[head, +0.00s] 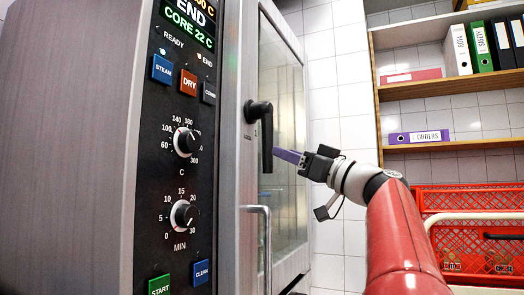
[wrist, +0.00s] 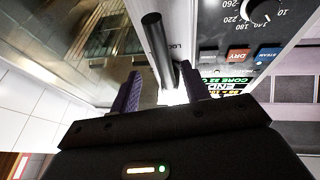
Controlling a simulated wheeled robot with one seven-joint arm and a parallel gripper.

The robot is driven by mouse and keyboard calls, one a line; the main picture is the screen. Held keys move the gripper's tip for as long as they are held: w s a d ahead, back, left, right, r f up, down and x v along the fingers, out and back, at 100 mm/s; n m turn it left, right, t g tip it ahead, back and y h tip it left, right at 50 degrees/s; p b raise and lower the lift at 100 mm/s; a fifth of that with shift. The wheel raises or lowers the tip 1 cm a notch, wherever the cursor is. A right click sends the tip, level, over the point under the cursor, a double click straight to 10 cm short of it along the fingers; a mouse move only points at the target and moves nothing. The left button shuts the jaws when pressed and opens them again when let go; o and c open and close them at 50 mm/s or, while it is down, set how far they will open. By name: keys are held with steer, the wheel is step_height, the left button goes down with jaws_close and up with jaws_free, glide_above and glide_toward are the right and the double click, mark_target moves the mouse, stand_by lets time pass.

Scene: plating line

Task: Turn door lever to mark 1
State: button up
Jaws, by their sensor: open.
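The black door lever (head: 266,140) is on the oven door's edge in the head view, its handle hanging straight down from its pivot. Marks beside the pivot are too small to read, apart from what looks like "LOCK". My gripper (head: 277,153) is at the right of the lever's handle, with its purple fingers reaching toward it. In the wrist view the lever (wrist: 158,48) runs down toward the space between the two fingers of my gripper (wrist: 160,85), which stand apart. I cannot tell whether a finger touches the lever.
The oven's control panel (head: 182,150) with knobs and buttons is left of the lever. A vertical metal door handle (head: 267,245) stands below it. The glass door (head: 284,120) is behind my gripper. Red crates (head: 475,245) and shelves (head: 450,85) with binders are at the right.

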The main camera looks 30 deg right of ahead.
mark_target(272, 146)
steer(key=p+x, duration=0.2)
steer(key=x, duration=0.3)
steer(key=shift+a+r, duration=0.15)
steer(key=shift+a, duration=0.05)
steer(key=shift+p+x, duration=0.3)
steer(key=shift+x, duration=0.55)
steer(key=shift+c, duration=0.5)
jaws_close()
